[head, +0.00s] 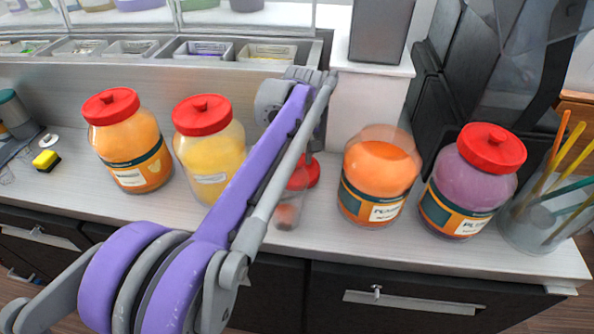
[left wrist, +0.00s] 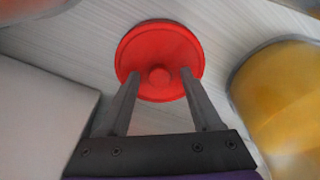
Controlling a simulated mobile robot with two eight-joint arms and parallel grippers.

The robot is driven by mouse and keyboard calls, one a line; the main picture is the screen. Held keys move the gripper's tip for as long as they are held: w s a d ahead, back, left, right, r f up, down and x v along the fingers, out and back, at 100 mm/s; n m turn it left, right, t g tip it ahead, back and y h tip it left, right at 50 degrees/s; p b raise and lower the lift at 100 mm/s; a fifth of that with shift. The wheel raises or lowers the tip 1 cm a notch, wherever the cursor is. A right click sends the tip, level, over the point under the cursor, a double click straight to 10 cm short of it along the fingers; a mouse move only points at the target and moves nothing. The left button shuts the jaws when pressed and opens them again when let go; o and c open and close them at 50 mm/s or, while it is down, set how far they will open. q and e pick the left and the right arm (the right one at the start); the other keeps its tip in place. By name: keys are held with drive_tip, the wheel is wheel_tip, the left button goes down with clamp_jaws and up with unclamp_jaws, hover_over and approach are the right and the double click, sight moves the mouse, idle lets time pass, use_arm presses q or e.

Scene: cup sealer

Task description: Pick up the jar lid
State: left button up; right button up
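The red jar lid (head: 314,173) lies on the counter, mostly hidden behind my left arm in the head view. In the left wrist view the lid (left wrist: 160,45) shows as a round disc with a small central knob (left wrist: 159,75). My left gripper (left wrist: 160,74) is open, with its two fingers over the lid, one on each side of the knob and apart from it. Whether the fingertips touch the lid's surface I cannot tell. An open jar of orange contents (head: 381,165) stands to the right of the lid. My right gripper is not in view.
Red-lidded jars of orange (head: 130,145), yellow (head: 212,155) and purple (head: 470,185) contents stand along the counter (head: 335,245). A small clear cup (head: 290,208) stands near the lid. A white block (head: 365,115) is behind. A container of straws (head: 540,215) is far right.

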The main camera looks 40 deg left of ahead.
use_arm(q)
clamp_jaws()
